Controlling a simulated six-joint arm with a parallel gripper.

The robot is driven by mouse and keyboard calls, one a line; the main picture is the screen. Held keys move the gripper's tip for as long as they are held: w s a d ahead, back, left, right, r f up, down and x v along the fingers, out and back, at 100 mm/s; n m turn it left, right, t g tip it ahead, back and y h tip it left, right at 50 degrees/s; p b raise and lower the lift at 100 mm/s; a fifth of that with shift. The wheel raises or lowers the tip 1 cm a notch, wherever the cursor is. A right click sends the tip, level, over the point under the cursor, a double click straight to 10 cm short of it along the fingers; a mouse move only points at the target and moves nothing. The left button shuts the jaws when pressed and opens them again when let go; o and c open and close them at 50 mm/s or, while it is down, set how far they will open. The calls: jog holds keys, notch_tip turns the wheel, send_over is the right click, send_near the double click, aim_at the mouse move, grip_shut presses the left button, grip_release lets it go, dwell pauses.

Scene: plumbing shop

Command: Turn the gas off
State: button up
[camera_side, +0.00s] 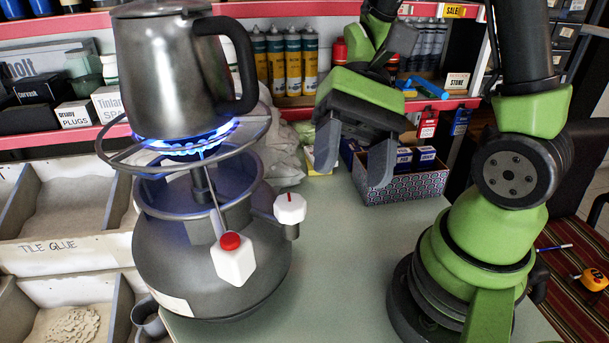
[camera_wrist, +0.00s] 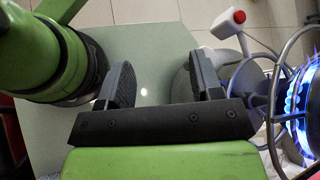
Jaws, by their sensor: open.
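A grey gas cylinder (camera_side: 212,265) with a burner on top stands on the green table. A blue flame (camera_side: 190,140) burns under a metal kettle (camera_side: 180,75); the flame also shows at the right of the wrist view (camera_wrist: 298,105). A white knob with a red mark (camera_side: 290,208) sits on the valve at the cylinder's right. A white lighter-like box with a red button (camera_side: 233,260) is on a rod in front. The red button also shows in the wrist view (camera_wrist: 239,17). My gripper (camera_side: 352,165) is open and empty, above the table, right of the cylinder and apart from it.
A patterned box (camera_side: 402,186) with blue and white packets stands behind my gripper. Shelves with cartridges (camera_side: 285,62) are at the back. Bins of powder (camera_side: 60,215) stand at the left. The table (camera_side: 335,275) right of the cylinder is clear.

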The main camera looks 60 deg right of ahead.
jog(key=s+n+g+h, duration=0.1)
jog(key=s+n+h, duration=0.15)
jog(key=n, duration=0.45)
jog(key=m+t+h, duration=0.8)
jog(key=m+t, duration=0.2)
jog(key=m, duration=2.6)
send_near(290, 202)
jog(key=shift+y, duration=0.25)
jog(key=x, duration=0.9)
jog(key=shift+w+d+f, duration=0.1)
jog(key=shift+d+f, duration=0.05)
jog(key=shift+d, duration=0.1)
jog(key=c, duration=0.9)
